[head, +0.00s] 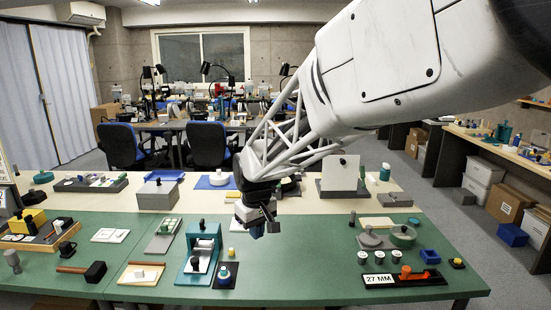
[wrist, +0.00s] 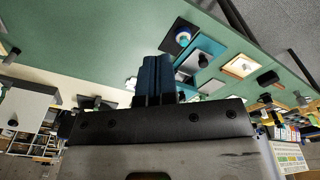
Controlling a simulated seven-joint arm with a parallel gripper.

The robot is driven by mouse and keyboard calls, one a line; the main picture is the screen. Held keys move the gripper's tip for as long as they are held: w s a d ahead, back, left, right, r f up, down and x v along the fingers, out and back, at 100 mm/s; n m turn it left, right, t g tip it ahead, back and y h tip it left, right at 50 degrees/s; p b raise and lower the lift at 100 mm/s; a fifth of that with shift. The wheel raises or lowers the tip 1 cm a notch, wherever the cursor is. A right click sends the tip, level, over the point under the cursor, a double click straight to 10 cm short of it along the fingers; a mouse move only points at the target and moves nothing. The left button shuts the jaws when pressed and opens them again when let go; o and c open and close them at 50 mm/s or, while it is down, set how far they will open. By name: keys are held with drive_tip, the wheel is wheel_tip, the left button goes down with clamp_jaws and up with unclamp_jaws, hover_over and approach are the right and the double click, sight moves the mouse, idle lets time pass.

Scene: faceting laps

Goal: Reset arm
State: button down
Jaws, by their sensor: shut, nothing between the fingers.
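My gripper (head: 257,230) hangs above the middle of the green work table (head: 310,262) in the head view, at the end of my white arm. Its dark blue fingers are together and hold nothing. The fingers also show in the wrist view (wrist: 154,80), pressed side by side against a view of the green table top. A teal press-like fixture (head: 201,250) stands to the left of my gripper. A small dark plate with a round white and teal piece (head: 224,274) lies just in front of that fixture's right side.
At the table's right are a black tray marked 27 MM (head: 430,280), a blue bin (head: 430,256), several dark-topped jars and round grey and green discs (head: 403,234). A grey box (head: 157,196) and an upright white panel (head: 340,174) stand behind. Green surface right of my gripper is clear.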

drive_tip(key=s+d+r+m, duration=0.1)
drive_tip(key=s+d+m, duration=0.2)
drive_tip(key=s+d, duration=0.8)
drive_tip(key=s+d+r+m+t, duration=0.1)
drive_tip(key=s+d+m, duration=0.3)
drive_tip(key=s+d, duration=0.8)
drive_tip(key=shift+s+d+r+m+t+h, duration=0.3)
drive_tip(key=shift+s+r, duration=0.45)
drive_tip(key=shift+s, duration=3.45)
